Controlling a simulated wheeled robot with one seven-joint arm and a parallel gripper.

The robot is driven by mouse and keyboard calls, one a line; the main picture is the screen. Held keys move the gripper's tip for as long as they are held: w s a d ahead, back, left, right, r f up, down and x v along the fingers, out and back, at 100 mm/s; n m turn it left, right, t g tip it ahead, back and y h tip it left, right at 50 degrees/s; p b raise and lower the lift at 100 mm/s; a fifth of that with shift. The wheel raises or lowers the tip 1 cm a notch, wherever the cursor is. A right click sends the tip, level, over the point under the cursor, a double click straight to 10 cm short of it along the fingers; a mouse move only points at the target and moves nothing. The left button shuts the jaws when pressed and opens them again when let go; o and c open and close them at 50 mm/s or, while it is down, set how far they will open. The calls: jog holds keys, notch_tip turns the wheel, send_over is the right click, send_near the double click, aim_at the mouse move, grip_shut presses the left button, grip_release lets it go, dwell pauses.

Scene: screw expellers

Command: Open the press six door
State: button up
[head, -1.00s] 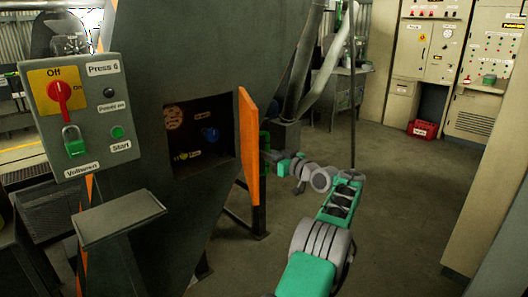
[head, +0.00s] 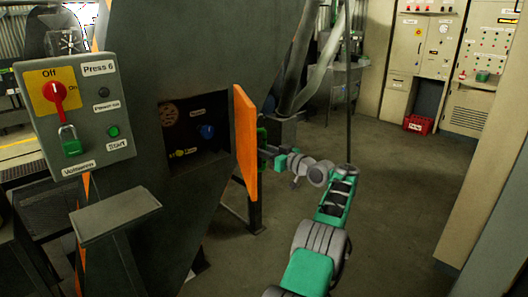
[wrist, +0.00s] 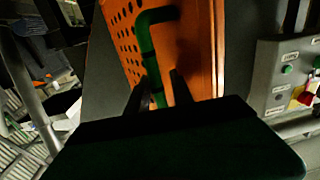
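The press six door (wrist: 205,55) is an orange panel, perforated on its left part, with a green bar handle (wrist: 152,52) that bends at the top. In the head view the orange door (head: 246,140) shows as a narrow slanted panel at the right side of the dark press (head: 200,55). In the wrist view my gripper (wrist: 162,80) has its two dark fingers on either side of the handle's upright bar. Whether they press on it is too dark to tell. In the head view the fingers are mostly hidden behind the door's edge.
A grey control box (head: 80,110) labelled Press 6, with a red switch and a green padlock, is at the left. It has a grey ledge (head: 115,215) below. Beige cabinets (head: 415,45) and a red crate (head: 418,124) stand at the back right. The floor (head: 385,180) between is clear.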

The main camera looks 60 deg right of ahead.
jog(key=shift+o, duration=0.7)
jog(key=shift+s, duration=0.1)
jog(key=shift+d, duration=0.1)
jog(key=shift+s, duration=0.15)
jog(key=shift+s, duration=0.3)
jog(key=s+a+b, duration=0.1)
jog(key=s, duration=0.6)
jog(key=shift+a, duration=0.1)
jog(key=shift+c, duration=0.3)
